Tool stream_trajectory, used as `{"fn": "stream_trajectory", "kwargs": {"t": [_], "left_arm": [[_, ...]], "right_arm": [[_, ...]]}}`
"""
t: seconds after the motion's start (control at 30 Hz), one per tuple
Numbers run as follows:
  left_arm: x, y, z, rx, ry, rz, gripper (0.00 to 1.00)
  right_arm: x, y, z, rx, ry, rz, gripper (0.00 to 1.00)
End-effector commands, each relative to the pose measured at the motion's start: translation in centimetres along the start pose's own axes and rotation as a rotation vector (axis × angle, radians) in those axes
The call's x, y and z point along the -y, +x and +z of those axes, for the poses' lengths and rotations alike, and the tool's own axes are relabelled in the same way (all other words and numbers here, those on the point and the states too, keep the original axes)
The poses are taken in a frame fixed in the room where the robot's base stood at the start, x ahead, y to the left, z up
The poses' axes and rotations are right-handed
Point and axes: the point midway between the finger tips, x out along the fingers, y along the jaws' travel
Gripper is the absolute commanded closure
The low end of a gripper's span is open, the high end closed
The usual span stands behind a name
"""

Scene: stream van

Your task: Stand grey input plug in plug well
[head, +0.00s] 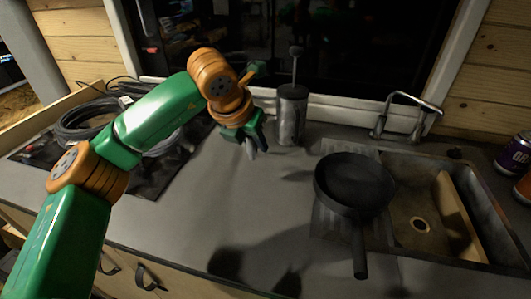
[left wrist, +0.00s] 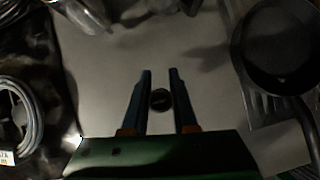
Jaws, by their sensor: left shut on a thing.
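My left gripper (head: 252,137) is above the grey counter, left of the coffee press, with its fingers pointing down. It is shut on a small grey piece (head: 250,150), which looks like the grey input plug. In the left wrist view the piece shows end-on as a dark round shape (left wrist: 160,99) between the two fingers (left wrist: 160,88). Its lower end seems to hang clear of the counter, though the height is hard to judge. I cannot make out the plug well in either view. My right gripper is in neither view.
A grey coffee press (head: 291,117) stands close by, right of the gripper. A black pan (head: 352,181) sits left of the sink (head: 408,222). Coiled cables (head: 84,122) lie on a black mat (head: 160,181) at left. The counter's front middle (head: 200,225) is clear.

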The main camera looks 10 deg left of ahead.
Motion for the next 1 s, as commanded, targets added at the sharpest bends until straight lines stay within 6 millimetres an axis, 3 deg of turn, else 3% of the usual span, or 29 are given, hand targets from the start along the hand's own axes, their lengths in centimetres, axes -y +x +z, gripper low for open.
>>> {"fn": "stream_trajectory", "kwargs": {"t": [0.2,0.33,0.73,0.77,0.83,0.87,1.0], "left_arm": [[1.2,3.4,0.3,-0.004,0.001,-0.001,1.00],[1.1,5.7,-1.0,-0.002,0.002,0.001,1.00],[1.1,6.5,-1.5,0.001,0.001,-0.001,1.00],[1.1,6.4,-1.4,0.001,0.001,-0.001,0.68],[1.1,6.4,-1.4,0.001,0.001,-0.001,0.49],[1.1,6.4,-1.4,0.001,0.001,-0.001,0.43],[1.1,6.3,-1.4,0.001,0.001,-0.001,0.43]], "right_arm": [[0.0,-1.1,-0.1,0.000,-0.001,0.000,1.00],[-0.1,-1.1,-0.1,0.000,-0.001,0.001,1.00],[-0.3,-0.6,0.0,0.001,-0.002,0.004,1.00],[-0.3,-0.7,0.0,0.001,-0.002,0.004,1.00],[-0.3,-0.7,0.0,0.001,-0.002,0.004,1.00],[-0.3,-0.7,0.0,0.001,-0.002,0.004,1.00],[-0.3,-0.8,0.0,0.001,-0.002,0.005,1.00]]}}
